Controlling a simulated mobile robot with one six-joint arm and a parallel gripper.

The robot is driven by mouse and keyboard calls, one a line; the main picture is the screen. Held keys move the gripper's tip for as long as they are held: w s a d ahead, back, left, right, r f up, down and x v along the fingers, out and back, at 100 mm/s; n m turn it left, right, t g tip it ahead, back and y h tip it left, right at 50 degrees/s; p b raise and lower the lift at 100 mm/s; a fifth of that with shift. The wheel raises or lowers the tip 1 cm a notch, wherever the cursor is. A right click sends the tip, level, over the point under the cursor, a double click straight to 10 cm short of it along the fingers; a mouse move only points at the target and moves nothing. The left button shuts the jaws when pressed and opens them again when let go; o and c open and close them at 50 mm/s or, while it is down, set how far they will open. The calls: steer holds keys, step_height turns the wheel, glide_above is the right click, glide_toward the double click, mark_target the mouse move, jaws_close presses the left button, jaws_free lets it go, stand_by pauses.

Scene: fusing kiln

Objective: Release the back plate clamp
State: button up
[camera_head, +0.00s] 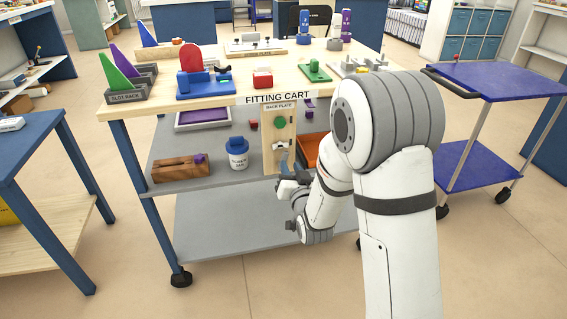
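The wooden back plate (268,150) stands upright at the front of the fitting cart, under the "FITTING CART" sign, with a "BACK PLATE" label at its top. A round green knob (280,122) is on its upper part. A small grey-blue piece (284,160), perhaps the clamp, shows low on the plate. My gripper (284,176) is just at or in front of the plate's lower end, close to this piece. Its fingers are small and dark, and I cannot tell whether they touch or hold the piece. My wrist hides part of this area.
The fitting cart's top (143,107) carries several coloured fixtures. Its middle shelf (165,147) holds a wooden block (180,171), a white-and-blue jar (237,153) and an orange tray (309,148). A blue table (30,160) stands left and a purple cart (500,80) right. The front floor is clear.

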mark_target(286, 155)
steer(key=shift+b+x, duration=0.45)
steer(key=shift+x, duration=2.2)
